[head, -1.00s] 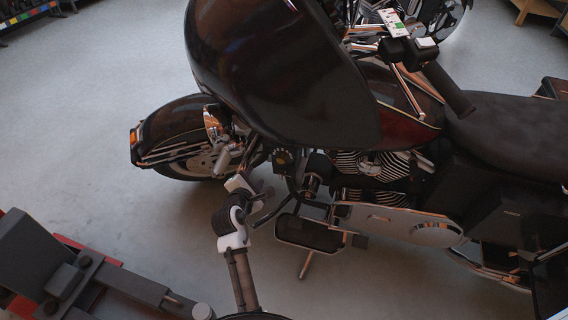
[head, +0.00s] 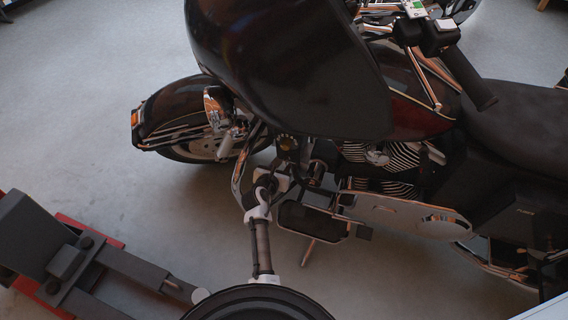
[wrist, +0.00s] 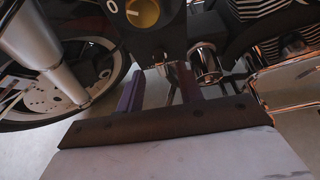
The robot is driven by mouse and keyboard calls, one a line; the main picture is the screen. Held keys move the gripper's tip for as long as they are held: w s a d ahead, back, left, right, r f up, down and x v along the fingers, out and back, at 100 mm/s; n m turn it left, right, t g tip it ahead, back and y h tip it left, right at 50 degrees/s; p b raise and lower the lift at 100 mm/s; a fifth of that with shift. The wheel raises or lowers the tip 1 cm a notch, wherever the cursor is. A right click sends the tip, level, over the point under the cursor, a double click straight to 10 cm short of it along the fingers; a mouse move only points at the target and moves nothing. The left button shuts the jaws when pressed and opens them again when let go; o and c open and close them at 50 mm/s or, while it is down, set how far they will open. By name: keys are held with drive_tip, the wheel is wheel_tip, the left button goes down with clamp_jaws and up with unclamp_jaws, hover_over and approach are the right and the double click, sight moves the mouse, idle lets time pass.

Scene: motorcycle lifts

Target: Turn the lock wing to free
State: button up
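A dark box (head: 287,155) with a round yellow dial (head: 288,143) is on the near side of the motorcycle, below its fairing.
The motorcycle's front wheel (head: 205,148) is left of the box. A footboard (head: 312,221) and a chrome engine cover (head: 430,228) are right of my arm. A dark steel beam on a red base (head: 75,230) is at lower left. The grey floor between is clear.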

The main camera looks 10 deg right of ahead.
sight(284, 162)
drive_tip(key=shift+x, duration=2.05)
drive_tip(key=shift+c, duration=0.3)
clamp_jaws()
